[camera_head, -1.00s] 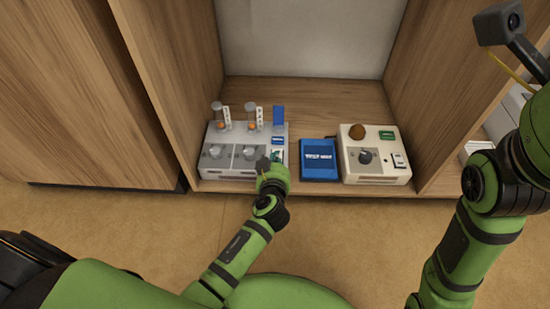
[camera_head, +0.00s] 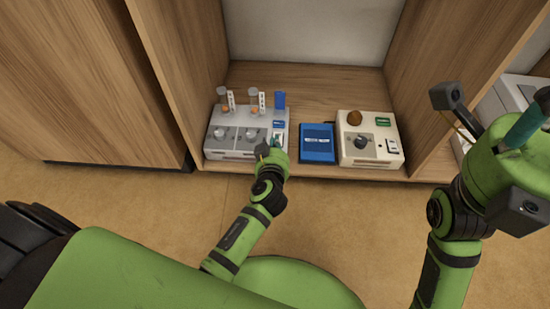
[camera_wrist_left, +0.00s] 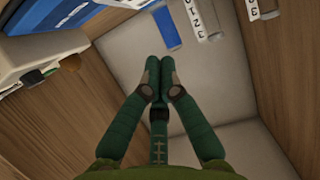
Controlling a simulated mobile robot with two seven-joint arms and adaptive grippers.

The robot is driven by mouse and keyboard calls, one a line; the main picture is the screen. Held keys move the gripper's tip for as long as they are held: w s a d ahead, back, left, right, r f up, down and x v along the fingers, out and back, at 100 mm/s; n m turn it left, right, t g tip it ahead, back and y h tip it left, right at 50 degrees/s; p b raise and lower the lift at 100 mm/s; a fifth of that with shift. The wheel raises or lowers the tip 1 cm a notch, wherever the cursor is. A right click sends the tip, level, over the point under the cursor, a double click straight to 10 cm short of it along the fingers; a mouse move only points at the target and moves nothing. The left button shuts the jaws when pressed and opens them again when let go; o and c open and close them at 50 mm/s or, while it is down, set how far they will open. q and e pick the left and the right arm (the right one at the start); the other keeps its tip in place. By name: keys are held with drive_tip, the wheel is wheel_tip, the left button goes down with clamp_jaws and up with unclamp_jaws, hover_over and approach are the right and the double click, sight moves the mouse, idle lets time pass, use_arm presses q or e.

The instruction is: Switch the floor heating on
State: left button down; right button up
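A grey unit (camera_head: 218,142) with two dials, two clear tubes with orange floats and a blue upright piece stands on the left of the low shelf. A small white switch (camera_head: 278,138) shows at its right front. A cream box (camera_head: 352,152) with a dark dial, brown dome, green label and white rocker switch (camera_head: 393,146) stands at the right. Which one is the floor heating cannot be read. My left gripper (camera_head: 270,149) is at the grey unit's right front, partly covering it; contact is unclear. Its fingertips (camera_wrist_left: 160,72) are together and empty. My right gripper (camera_head: 526,122) shows only partly.
A blue box (camera_head: 318,144) with white lettering lies between the two units. Wooden side panels (camera_head: 160,70) bound the shelf (camera_head: 330,82); its back is bare. The floor in front is clear. White items stand beyond the right panel.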

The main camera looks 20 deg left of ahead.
use_arm(q)
drive_tip(key=s+d, duration=0.1)
drive_tip(key=s, duration=0.5)
drive_tip(key=shift+d+r+p, duration=0.3)
drive_tip(key=shift+r+p, duration=0.1)
drive_tip(key=shift+r, duration=0.05)
drive_tip(key=shift+s, duration=0.1)
